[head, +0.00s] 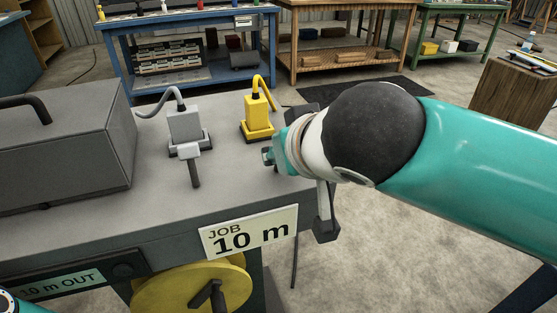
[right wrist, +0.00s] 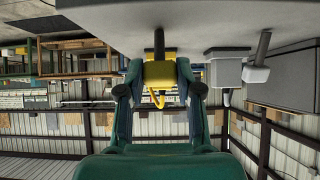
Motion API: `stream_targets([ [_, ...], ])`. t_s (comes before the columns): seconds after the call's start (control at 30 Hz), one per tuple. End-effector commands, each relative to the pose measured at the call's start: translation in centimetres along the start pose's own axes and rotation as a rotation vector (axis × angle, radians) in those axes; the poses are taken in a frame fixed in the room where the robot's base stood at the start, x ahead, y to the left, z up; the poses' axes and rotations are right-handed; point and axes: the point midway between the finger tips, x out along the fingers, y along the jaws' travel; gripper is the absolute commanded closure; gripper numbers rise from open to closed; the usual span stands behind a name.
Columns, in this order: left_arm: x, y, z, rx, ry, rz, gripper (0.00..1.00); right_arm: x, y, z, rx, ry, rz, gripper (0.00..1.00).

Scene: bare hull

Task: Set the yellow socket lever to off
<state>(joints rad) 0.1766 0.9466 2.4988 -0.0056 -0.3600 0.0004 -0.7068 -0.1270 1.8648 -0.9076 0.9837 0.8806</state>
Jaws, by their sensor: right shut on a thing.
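The yellow socket (head: 257,116) stands on the grey bench top, with a yellow cable curving from its top. Its lever is hidden behind my right gripper (head: 270,156) in the head view. In the right wrist view, which is upside down, the yellow lever block (right wrist: 158,73) sits between the two fingers of my right gripper (right wrist: 159,90), with a dark handle (right wrist: 159,43) sticking out. The right gripper is shut on this lever. A teal bit of my left arm shows at the lower left of the head view, but its gripper is out of view.
A grey socket (head: 184,125) with its own grey lever (head: 192,165) stands left of the yellow one. A large grey box (head: 65,145) fills the bench's left. A "JOB 10 m" sign (head: 248,234) and a yellow reel (head: 190,290) are at the front.

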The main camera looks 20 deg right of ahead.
Motion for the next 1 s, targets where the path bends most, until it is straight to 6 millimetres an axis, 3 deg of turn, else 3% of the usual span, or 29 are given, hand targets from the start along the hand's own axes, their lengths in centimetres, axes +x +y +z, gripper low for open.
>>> stream_targets([
  [0.3, 0.0, 0.0, 0.0, 0.0, 0.0, 0.0, 1.0, 0.1, -0.1, 0.3, -0.002, -0.007, 0.0, 1.0],
  [0.33, 0.0, 0.0, 0.0, 0.0, 0.0, 0.0, 1.0, 0.1, -0.1, 0.3, -0.002, -0.008, 0.0, 0.6],
  [0.47, 0.0, 0.0, 0.0, 0.0, 0.0, 0.0, 1.0, 0.1, -0.1, 0.2, -0.002, -0.006, 0.0, 0.4],
  [0.83, 0.0, 0.0, 0.0, 0.0, 0.0, 0.0, 1.0, -0.2, -0.1, 0.1, -0.002, -0.002, -0.002, 0.4],
  [1.0, -0.1, 0.0, 0.0, 0.0, 0.0, 0.0, 1.0, -2.0, -0.2, 0.0, -0.002, 0.002, -0.005, 0.4],
])
